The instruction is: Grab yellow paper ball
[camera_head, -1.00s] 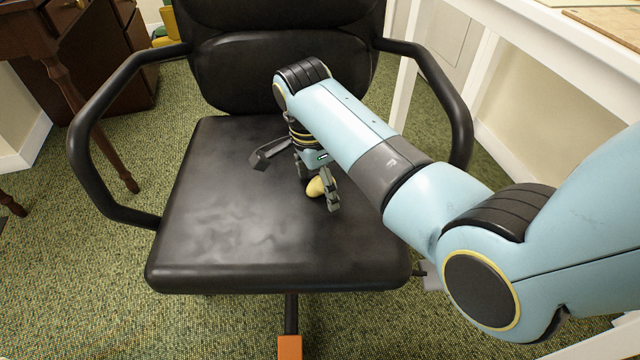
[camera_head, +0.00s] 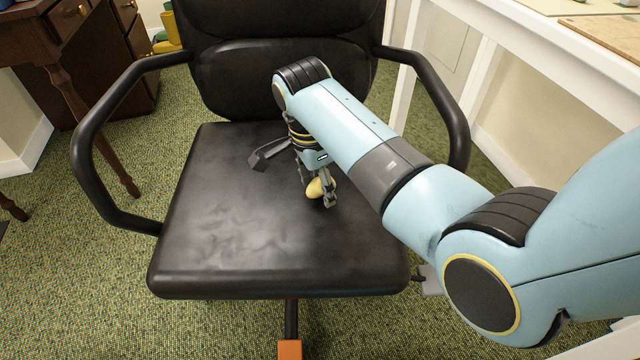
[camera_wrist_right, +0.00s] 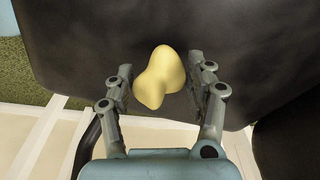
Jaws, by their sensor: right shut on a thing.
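The yellow paper ball (camera_head: 315,188) is a lumpy pale yellow piece at the black chair seat (camera_head: 230,240), in the head view. My right gripper (camera_head: 318,196) reaches down over the seat and is shut on the ball. In the right wrist view the ball (camera_wrist_right: 160,78) sits between the two fingers of the gripper (camera_wrist_right: 163,82), with the dark seat behind it. I cannot tell whether the ball still touches the seat. Part of the ball is hidden by the fingers in the head view. My left gripper is not in view.
The chair's armrests (camera_head: 95,160) rise on both sides, and its backrest (camera_head: 285,75) stands behind my gripper. A white table (camera_head: 570,35) is at the right. A dark wooden desk (camera_head: 60,60) is at the left. The front of the seat is clear.

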